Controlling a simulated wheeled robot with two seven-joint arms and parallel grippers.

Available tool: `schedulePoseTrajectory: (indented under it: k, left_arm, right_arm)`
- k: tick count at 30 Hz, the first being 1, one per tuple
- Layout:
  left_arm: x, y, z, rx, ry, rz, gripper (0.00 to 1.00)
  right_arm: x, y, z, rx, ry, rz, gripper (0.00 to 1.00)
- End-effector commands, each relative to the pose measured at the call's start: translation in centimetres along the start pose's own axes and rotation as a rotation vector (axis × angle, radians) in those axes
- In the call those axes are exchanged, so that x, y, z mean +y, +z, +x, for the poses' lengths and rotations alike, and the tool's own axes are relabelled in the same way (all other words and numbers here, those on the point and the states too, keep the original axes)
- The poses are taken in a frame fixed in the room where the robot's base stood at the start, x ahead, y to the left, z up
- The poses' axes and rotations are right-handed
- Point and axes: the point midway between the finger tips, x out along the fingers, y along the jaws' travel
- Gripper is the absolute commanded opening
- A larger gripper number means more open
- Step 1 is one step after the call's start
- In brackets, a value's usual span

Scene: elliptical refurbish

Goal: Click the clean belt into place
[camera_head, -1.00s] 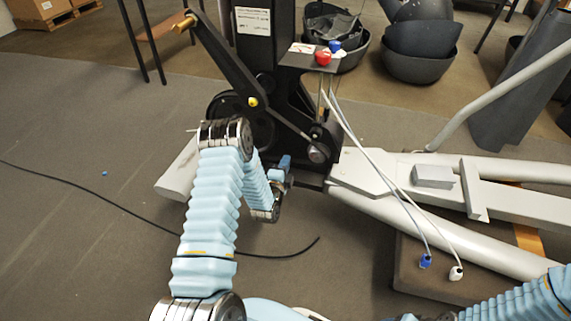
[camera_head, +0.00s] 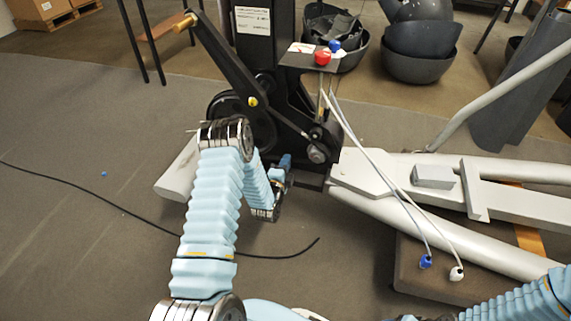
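The elliptical's black drive housing (camera_head: 265,60) stands upright at the centre, with a large dark wheel (camera_head: 228,112) on its left and a small grey pulley (camera_head: 317,153) at its lower right. A thin dark band seems to run between the wheel area and the pulley; I cannot tell for sure that it is the belt. My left arm comes up from the bottom and bends down, with the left gripper (camera_head: 284,175) low beside the housing's foot, below and left of the pulley. Its fingers are small and partly hidden, so their opening is unclear. My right gripper is out of view.
Two cables with a blue plug (camera_head: 425,262) and a white plug (camera_head: 456,273) hang across the pale frame (camera_head: 370,175). A red knob (camera_head: 323,57) sits on a small black shelf. A black cable (camera_head: 120,208) lies on the floor. Dark bowls (camera_head: 418,60) stand behind.

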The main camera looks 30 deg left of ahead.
Motion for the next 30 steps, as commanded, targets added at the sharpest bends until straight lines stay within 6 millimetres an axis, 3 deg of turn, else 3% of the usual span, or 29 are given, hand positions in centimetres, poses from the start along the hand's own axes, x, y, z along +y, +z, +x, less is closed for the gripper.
schedulePoseTrajectory:
  k: [8,15,24,30]
  left_arm:
    - [-0.1,0.0,0.2,0.0,-0.001,0.0,0.0]
    - [-0.1,0.0,0.2,0.0,-0.001,0.0,0.34]
    - [0.0,0.0,0.2,0.0,-0.001,0.0,0.34]
    - [-0.1,0.0,-2.7,0.0,0.003,0.0,0.34]
  right_arm:
    - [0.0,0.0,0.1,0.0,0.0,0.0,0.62]
    - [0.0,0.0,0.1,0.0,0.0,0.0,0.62]
    - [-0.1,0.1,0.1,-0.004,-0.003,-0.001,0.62]
    - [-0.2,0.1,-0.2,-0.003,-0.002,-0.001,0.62]
